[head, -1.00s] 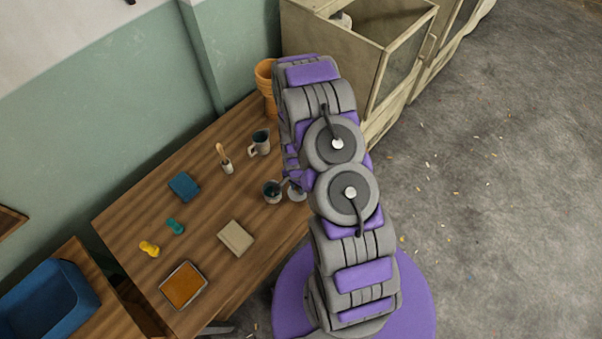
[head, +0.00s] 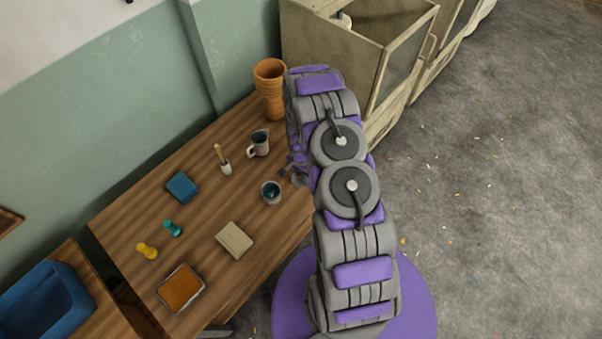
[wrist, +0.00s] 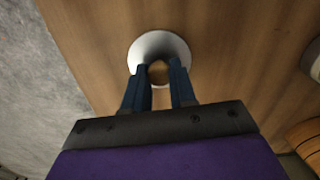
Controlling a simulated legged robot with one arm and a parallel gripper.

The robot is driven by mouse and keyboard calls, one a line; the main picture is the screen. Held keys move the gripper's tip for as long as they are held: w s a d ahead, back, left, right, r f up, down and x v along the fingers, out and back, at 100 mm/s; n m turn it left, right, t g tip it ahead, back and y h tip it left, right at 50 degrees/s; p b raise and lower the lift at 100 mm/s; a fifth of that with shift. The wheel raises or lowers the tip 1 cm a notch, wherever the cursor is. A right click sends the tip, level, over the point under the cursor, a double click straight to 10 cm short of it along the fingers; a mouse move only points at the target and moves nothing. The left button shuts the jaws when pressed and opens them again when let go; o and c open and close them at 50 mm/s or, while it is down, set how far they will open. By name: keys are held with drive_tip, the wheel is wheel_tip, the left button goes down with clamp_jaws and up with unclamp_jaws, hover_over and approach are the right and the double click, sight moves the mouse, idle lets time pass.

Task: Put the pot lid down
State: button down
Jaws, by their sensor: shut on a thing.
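The pot lid (wrist: 148,45) is a pale grey round disc with a brown knob (wrist: 159,72) at its middle. In the wrist view my gripper (wrist: 160,68) has its two dark blue fingers shut on the knob. The lid is over the brown tabletop; I cannot tell whether it touches the wood. In the head view the lid (head: 300,180) shows only as a small grey patch beside my arm, near the table's right edge. My gripper there (head: 297,168) is mostly hidden by the arm.
A teal-filled cup (head: 271,192) stands just left of the lid. A grey mug (head: 259,143), a small pot with a wooden tool (head: 225,165) and an orange goblet drum (head: 271,92) stand farther back. A tan block (head: 235,239) lies in front. The table's right edge is close.

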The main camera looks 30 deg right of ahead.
drive_tip(key=shift+d, duration=0.2)
drive_tip(key=c, duration=1.1)
unclamp_jaws()
drive_tip(key=shift+d, duration=0.15)
drive_tip(key=shift+o, duration=0.9)
drive_tip(key=shift+a+r, duration=0.1)
drive_tip(key=shift+a, duration=0.15)
